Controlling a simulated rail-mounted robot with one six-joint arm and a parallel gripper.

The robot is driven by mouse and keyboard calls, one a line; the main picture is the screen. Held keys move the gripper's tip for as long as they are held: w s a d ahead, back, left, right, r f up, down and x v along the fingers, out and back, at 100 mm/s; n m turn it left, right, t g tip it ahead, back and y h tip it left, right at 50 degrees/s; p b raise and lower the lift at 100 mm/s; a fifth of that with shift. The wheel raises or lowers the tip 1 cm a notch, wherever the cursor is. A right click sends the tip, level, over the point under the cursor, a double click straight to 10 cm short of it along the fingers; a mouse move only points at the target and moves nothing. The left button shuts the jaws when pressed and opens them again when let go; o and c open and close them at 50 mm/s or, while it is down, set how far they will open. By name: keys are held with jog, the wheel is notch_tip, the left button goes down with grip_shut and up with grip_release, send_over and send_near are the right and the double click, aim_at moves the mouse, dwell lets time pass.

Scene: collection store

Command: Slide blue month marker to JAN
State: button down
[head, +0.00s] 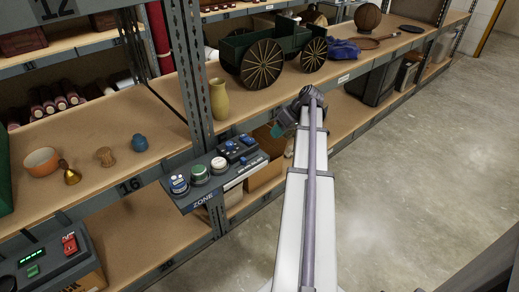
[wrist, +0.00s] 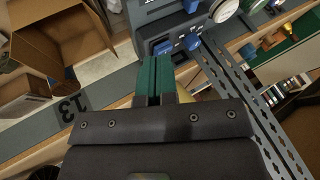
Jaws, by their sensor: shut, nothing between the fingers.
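A dark control panel (head: 218,172) marked "ZONE" juts from the shelf's front edge in the head view. It carries round dials, blue parts (head: 232,145) at its right end, and a pale strip (head: 246,174) along its front. I cannot tell which blue part is the month marker, and JAN is not readable. My gripper (head: 277,131) is right of the panel, apart from it. In the wrist view, the green fingers of my gripper (wrist: 154,76) are together and empty. Blue parts (wrist: 191,42) on the panel lie just beyond the fingertips.
A yellow vase (head: 219,99) and a green wagon (head: 270,50) stand on the shelf behind the panel. A grey upright (head: 190,75) rises behind the panel. An open cardboard box (wrist: 62,40) is at the left in the wrist view. The floor at right is clear.

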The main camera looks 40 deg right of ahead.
aim_at(255, 156)
jog(key=b+x, duration=0.9)
jog(key=x, duration=0.2)
jog(key=shift+s+d+f, duration=0.1)
jog(key=shift+d+f, duration=0.05)
jog(key=shift+f, duration=0.1)
jog(key=a, duration=0.1)
jog(key=a+r+p, duration=0.1)
jog(key=a, duration=0.1)
jog(key=shift+a, duration=0.45)
